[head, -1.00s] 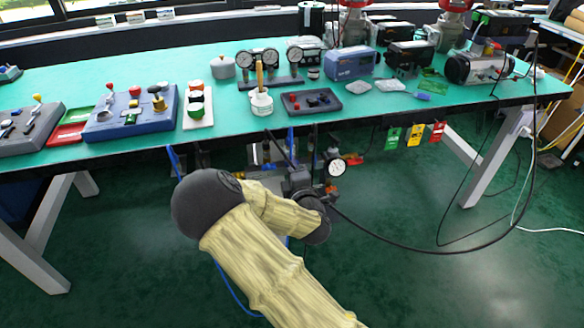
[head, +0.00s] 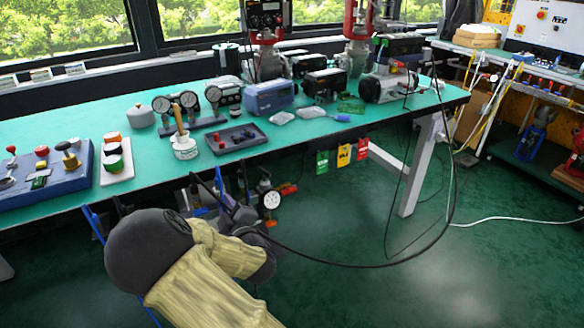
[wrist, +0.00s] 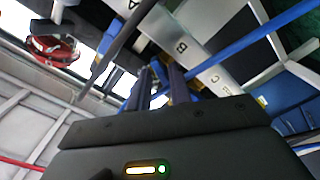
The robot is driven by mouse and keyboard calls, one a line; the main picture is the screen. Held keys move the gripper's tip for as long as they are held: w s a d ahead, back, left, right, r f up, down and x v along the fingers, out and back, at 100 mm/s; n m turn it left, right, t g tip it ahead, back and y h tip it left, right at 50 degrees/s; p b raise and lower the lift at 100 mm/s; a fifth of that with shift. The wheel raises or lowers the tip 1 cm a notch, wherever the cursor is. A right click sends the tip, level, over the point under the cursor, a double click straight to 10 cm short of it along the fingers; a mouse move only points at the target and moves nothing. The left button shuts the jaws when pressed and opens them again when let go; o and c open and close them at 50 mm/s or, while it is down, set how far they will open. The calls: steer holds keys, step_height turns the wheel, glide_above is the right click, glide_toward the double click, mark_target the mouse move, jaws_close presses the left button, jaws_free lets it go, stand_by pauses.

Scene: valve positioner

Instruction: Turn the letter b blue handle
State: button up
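In the wrist view my gripper (wrist: 160,72) points at the underside of the bench, its two dark fingers apart with a gap between them. Something blue shows in and beyond the gap; I cannot tell whether the fingers touch it. A grey plate marked B (wrist: 182,47) is just beyond and to the right of the fingertips. A bright blue bar (wrist: 250,38) runs from beside this plate to the upper right. A plate marked A (wrist: 133,5) is at the top edge. In the head view my gripper is by the valves under the bench, its fingertips hidden.
The green-topped bench (head: 60,130) above carries gauges, a blue box (head: 268,96) and switch panels. A round gauge (head: 270,200) hangs under it, right of my wrist. A black cable loops to the right. Green, yellow and red tags (head: 343,155) hang at the edge.

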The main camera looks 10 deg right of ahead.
steer(key=m+b, duration=0.2)
steer(key=m, duration=0.6)
steer(key=shift+a+f+b, duration=0.1)
steer(key=shift+b, duration=0.3)
steer(key=p+v, duration=0.9)
steer(key=p, duration=0.1)
steer(key=shift+r, duration=0.45)
steer(key=shift+s+p, duration=0.25)
steer(key=shift+p, duration=0.85)
